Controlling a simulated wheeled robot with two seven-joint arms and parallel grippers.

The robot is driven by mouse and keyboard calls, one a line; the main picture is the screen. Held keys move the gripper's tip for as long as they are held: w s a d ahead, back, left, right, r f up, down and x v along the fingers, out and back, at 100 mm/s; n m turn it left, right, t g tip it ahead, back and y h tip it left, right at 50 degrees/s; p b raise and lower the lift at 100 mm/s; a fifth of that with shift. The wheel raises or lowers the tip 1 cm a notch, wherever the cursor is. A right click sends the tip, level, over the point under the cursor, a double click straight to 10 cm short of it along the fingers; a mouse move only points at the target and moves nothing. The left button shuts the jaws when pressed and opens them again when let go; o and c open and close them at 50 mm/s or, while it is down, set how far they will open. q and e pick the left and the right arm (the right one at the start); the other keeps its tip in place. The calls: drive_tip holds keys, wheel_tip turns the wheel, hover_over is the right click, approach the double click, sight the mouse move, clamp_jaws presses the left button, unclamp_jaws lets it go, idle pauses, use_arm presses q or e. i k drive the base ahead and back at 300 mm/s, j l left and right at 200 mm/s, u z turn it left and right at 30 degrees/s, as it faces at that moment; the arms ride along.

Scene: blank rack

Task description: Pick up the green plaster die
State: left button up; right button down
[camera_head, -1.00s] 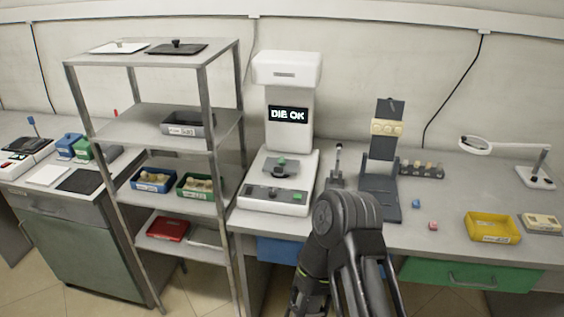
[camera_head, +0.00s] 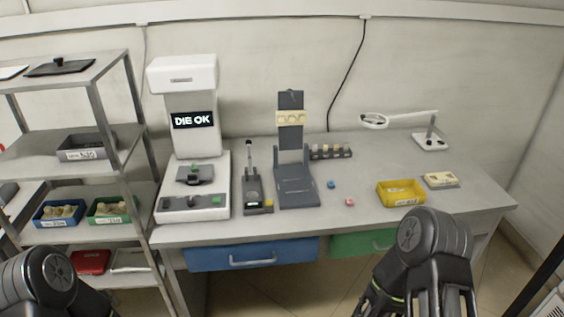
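A small green block (camera_head: 195,168), which looks like the green die, sits on the dark stage of the white machine (camera_head: 222,175) at the left of the bench. The machine's screen (camera_head: 193,120) reads "DIE OK". A blue cube (camera_head: 331,184) and a pink cube (camera_head: 349,201) lie apart on the bench, right of the dark upright stand (camera_head: 296,190). My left arm shows at the bottom left and my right arm at the bottom right. Neither gripper's fingertips can be seen, and nothing of mine touches the green block.
A metal shelf rack (camera_head: 121,168) with bins stands left of the machine. A small lever device (camera_head: 256,195) stands between machine and stand. A yellow tray (camera_head: 401,192) and a magnifier lamp (camera_head: 375,121) are to the right. The bench front near the cubes is clear.

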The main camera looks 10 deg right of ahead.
sight(194, 168)
drive_tip(key=z, duration=0.7)
drive_tip(key=i+j, duration=0.25)
drive_tip(key=i, duration=0.2)
